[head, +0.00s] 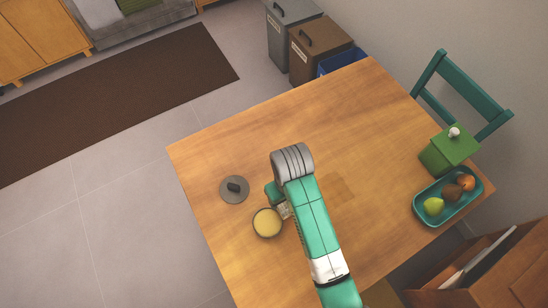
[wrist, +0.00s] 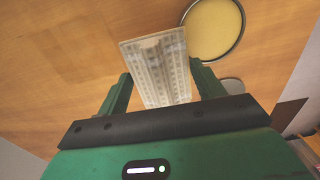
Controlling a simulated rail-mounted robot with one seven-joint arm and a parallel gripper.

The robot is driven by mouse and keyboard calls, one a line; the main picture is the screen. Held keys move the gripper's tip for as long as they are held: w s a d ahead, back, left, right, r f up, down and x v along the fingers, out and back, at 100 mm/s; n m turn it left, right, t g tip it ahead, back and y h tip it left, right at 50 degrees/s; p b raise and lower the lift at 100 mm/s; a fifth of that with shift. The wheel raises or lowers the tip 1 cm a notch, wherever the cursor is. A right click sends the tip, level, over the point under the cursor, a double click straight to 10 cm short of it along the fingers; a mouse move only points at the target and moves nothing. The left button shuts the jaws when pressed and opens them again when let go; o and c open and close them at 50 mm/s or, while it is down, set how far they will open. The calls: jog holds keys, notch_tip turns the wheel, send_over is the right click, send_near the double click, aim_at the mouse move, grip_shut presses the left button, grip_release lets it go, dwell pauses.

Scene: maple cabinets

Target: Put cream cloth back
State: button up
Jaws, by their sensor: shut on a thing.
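The cream cloth (wrist: 158,68) is a stiff-looking, folded piece with a grid pattern. In the wrist view it lies between the two green fingers of my gripper (wrist: 163,82), which is shut on it. In the head view a small part of the cloth (head: 284,211) shows beside my gripper (head: 274,197), above the table right of a round pan with yellow contents (head: 267,222). My arm hides the rest. I cannot tell the cloth's height over the table.
The wooden table (head: 310,115) is clear toward its far side. A grey lid (head: 235,189) lies left of my gripper. A teal tray of fruit (head: 424,212) and a green box with a white knob (head: 452,151) stand at the right. A teal chair (head: 470,85) is behind.

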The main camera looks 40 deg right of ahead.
jog(key=w+d+b, duration=0.1)
jog(key=w+d, duration=0.2)
jog(key=w, duration=0.1)
jog(key=w+d+f+b, duration=0.1)
jog(key=w+d, duration=0.2)
jog(key=w, duration=0.1)
jog(key=w+d, duration=0.4)
jog(key=shift+d+f+b, duration=0.1)
jog(key=shift+f+b, duration=0.1)
jog(key=shift+b, duration=0.2)
jog(key=shift+f+b, duration=0.45)
jog(key=shift+f, duration=1.45)
jog(key=o, duration=0.9)
jog(key=shift+r, duration=0.1)
notch_tip(320, 180, up, 12)
jog(key=shift+r+p, duration=0.1)
jog(key=shift+p, duration=0.95)
